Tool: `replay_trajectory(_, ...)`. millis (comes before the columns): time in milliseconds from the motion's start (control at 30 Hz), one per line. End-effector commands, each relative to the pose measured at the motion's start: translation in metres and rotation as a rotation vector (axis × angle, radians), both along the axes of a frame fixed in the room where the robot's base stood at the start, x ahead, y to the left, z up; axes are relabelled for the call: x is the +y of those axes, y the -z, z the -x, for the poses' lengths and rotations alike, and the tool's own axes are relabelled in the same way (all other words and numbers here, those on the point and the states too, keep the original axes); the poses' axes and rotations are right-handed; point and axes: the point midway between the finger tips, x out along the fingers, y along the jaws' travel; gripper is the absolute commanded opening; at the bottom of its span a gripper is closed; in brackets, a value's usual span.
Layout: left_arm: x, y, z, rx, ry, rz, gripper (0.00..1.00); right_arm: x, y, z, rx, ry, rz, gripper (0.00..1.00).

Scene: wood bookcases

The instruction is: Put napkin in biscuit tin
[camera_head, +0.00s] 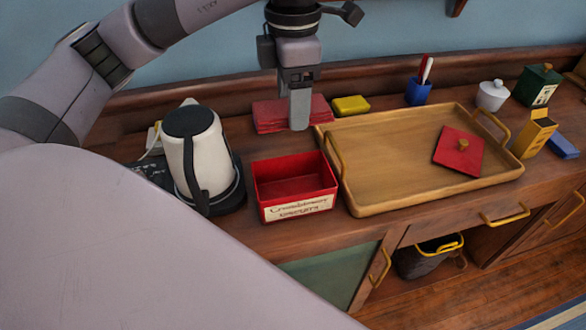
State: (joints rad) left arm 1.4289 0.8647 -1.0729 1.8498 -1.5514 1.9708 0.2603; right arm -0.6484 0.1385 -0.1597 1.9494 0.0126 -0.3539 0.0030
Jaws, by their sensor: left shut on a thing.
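A red napkin stack (268,113) lies on the sideboard behind the red biscuit tin. My left gripper (299,122) points down at the right part of the napkins and is shut on a napkin; its fingers hide part of the cloth. The red biscuit tin (318,180) stands open and looks empty, with a cream label on its front. It is just in front of the gripper, between the kettle and the tray. A red lid with a knob (470,160) lies on the wooden tray. My right gripper is not in view.
A white kettle (204,150) stands on its base left of the tin. The wooden tray (385,185) is close on the tin's right. A yellow sponge (351,105), a blue cup (418,92) and a white pot (492,96) stand along the back. A dark bin (420,262) sits below.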

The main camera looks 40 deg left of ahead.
Motion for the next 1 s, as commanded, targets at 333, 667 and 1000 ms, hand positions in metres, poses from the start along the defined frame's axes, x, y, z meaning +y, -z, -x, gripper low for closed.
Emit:
replay_trajectory(333,0.001,0.085,0.001,0.002,-0.001,-0.001,0.29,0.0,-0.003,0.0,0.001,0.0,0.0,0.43)
replay_trajectory(667,0.0,0.12,0.001,0.002,0.0,-0.001,0.29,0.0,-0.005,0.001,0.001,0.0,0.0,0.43)
replay_trajectory(1000,0.0,0.143,0.0,-0.002,0.001,0.001,0.29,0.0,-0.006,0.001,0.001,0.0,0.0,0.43)
